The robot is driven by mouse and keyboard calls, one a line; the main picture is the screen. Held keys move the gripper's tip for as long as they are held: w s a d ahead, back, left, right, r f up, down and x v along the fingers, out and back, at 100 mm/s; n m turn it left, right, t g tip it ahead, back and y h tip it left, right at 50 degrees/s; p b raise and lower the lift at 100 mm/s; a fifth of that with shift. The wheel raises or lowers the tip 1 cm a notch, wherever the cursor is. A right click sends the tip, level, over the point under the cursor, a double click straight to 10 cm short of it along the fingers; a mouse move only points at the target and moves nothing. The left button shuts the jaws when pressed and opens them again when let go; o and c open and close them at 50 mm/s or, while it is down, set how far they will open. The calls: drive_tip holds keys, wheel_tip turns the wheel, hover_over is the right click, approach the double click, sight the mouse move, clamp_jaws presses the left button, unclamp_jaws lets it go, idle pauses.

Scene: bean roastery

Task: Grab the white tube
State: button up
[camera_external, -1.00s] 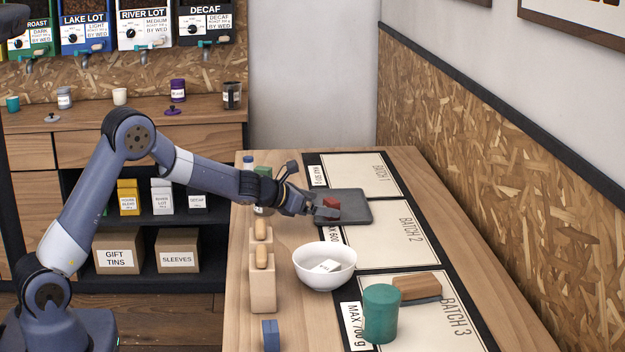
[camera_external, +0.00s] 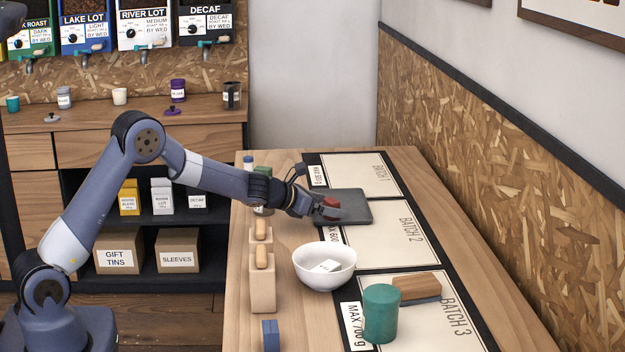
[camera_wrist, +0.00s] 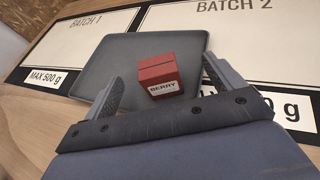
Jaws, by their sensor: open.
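No thing that is clearly a white tube shows in either view. A small pale container with a blue cap (camera_external: 248,163) stands at the far left edge of the table, partly hidden; I cannot tell whether it is a tube. My gripper (camera_external: 327,211) is low over the dark grey tray (camera_external: 354,212). It is open, and its two fingers show in the wrist view (camera_wrist: 162,70) on either side of a red box labelled BERRY (camera_wrist: 158,72). The box sits on the tray, with a gap to each finger. The red box also shows in the external view (camera_external: 330,203).
A white bowl (camera_external: 310,275) with a labelled packet stands in front of the tray. A green cylinder (camera_external: 381,315) and a wooden brush-like block (camera_external: 417,287) are on the near mat. A wooden holder (camera_external: 262,290) and a blue block (camera_external: 271,335) line the left edge.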

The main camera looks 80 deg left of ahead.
drive_tip(key=c, duration=0.8)
drive_tip(key=shift+r, duration=0.15)
